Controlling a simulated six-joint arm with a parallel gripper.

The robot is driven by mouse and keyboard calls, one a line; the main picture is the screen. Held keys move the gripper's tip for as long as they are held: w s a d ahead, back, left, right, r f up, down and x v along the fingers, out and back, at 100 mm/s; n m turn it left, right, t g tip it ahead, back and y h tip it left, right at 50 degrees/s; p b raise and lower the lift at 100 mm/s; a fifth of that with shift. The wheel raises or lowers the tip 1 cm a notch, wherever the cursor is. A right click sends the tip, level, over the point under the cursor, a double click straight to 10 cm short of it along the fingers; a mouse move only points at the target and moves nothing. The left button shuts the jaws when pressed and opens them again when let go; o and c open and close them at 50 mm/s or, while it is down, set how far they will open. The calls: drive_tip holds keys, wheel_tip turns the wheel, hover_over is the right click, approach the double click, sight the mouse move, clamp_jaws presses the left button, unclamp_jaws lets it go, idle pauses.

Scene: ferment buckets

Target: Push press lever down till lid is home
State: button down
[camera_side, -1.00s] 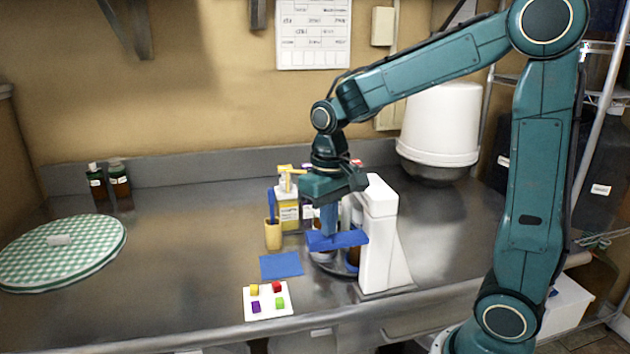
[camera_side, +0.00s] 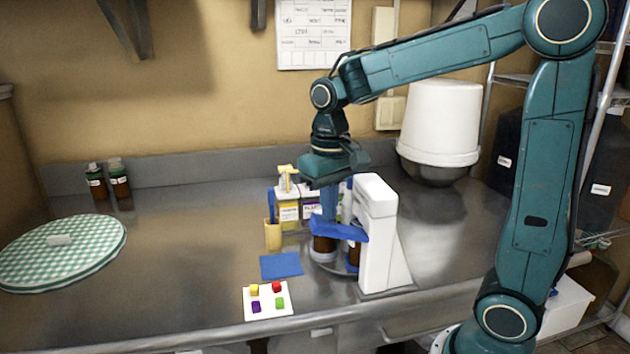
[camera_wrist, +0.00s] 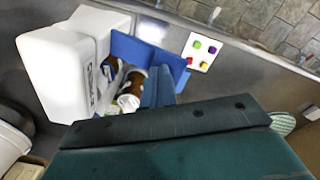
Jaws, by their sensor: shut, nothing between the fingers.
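The press has a white body (camera_side: 378,240) and a blue lever (camera_side: 345,231) reaching left from it, tilted in the side view. My gripper (camera_side: 328,214) is shut and empty, pointing down with its blue fingertips at the lever's left part; I cannot tell if they touch. In the wrist view the fingers (camera_wrist: 158,88) overlap the blue lever (camera_wrist: 135,48) beside the white press body (camera_wrist: 60,75). A brown jar (camera_side: 323,245) stands under the lever; it also shows in the wrist view (camera_wrist: 130,92). The lever hides its top, so the lid's seat is unclear.
A blue cloth (camera_side: 281,265) and a white card with coloured blocks (camera_side: 268,300) lie in front. A yellow cup (camera_side: 273,236) and bottles (camera_side: 288,212) stand left of and behind the press. A checked round mat (camera_side: 60,262) is far left. The counter between is clear.

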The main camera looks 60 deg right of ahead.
drive_tip(key=shift+r, duration=0.9)
wheel_tip(320, 180, up, 7)
idle(0.8)
drive_tip(key=shift+s, duration=0.1)
drive_tip(key=s+a+f+n+t, duration=0.1)
drive_tip(key=s+f+t, duration=0.1)
drive_tip(key=s, duration=0.5)
drive_tip(key=s+a+f+n+t, duration=0.2)
drive_tip(key=s+f+t, duration=0.1)
drive_tip(key=s, duration=0.4)
drive_tip(key=shift+a+f+t, duration=0.2)
drive_tip(key=shift+f+t, duration=0.1)
drive_tip(key=shift+f, duration=0.05)
